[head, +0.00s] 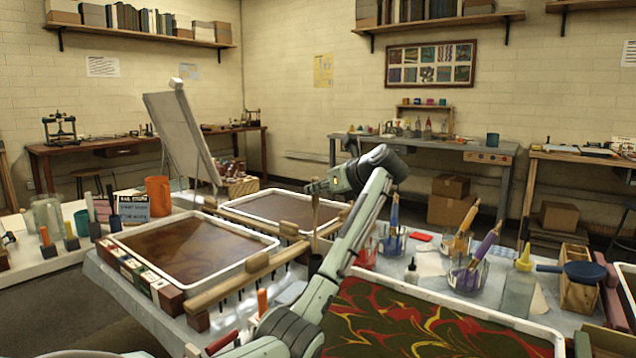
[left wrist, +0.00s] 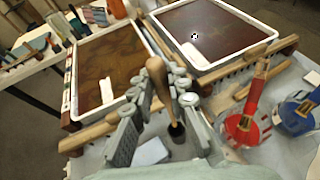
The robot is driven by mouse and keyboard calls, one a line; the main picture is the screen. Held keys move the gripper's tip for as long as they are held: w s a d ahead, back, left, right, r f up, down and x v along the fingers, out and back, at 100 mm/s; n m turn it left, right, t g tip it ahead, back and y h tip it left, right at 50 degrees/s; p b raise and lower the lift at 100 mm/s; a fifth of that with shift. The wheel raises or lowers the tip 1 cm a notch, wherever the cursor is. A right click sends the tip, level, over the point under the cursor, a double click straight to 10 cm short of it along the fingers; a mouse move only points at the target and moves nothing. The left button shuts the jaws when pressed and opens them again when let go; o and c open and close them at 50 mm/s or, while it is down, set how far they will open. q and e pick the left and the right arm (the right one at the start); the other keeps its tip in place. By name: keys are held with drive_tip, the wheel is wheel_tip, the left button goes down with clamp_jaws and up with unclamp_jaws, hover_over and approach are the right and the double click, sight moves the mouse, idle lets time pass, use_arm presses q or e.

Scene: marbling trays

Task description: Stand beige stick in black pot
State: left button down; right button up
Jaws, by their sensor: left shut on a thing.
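The beige stick (head: 315,222) is upright in the head view, its top between the fingers of my left gripper (head: 318,187). The left wrist view shows the stick (left wrist: 158,82) between the two grey fingers of my left gripper (left wrist: 160,100), which is shut on it. The black pot (head: 315,264) is small and stands directly below the stick, between the trays. In the left wrist view the stick's lower end meets the pot (left wrist: 177,132); I cannot tell whether it is inside the mouth. My right gripper is not in view.
Marbling trays surround the pot: a brown one (head: 122,236), a dark one (head: 262,193) behind and a red-and-green one (head: 535,327) in front. Wooden combs (head: 240,280) lie close to the left. Glass jars with coloured tools (head: 468,280) stand to the right.

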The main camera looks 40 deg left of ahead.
use_arm(q)
drive_tip(key=shift+f, duration=3.9)
drive_tip(key=c, duration=0.9)
unclamp_jaws()
approach(316, 219)
drive_tip(key=v, duration=0.3)
drive_tip(key=shift+w+a, duration=0.1)
